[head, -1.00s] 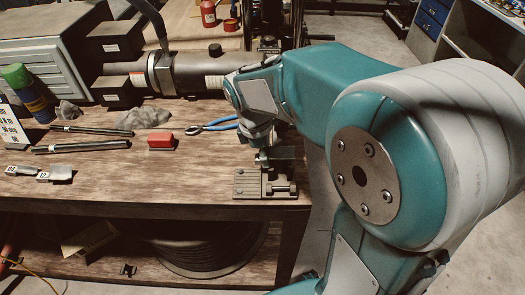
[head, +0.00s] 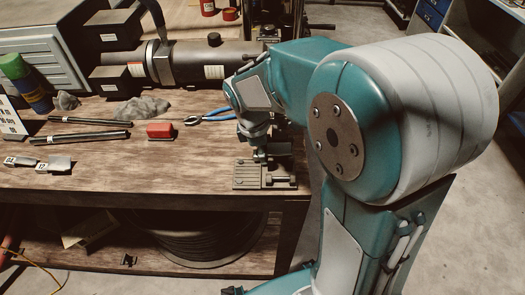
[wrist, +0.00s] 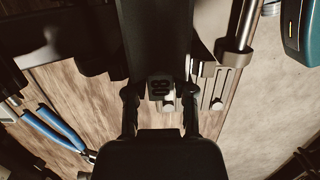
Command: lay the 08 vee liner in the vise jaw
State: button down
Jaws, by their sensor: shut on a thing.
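The vise (head: 264,175) is a grey ridged metal fixture near the bench's front right corner. In the head view my gripper (head: 259,150) is right over the vise. In the wrist view the vise's ridged metal (wrist: 215,88) is just right of the liner. The liner's underside is hidden, so I cannot tell whether it touches the jaw.
Two other labelled liners (head: 56,164) lie at the bench's left. A red block (head: 160,131), blue-handled pliers (head: 212,117) and dark rods (head: 82,137) lie behind.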

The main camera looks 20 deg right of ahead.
jog(key=shift+s+f, duration=0.1)
jog(key=shift+f, duration=0.05)
dwell(0.6)
jog(key=shift+c, duration=1.9)
grip_release()
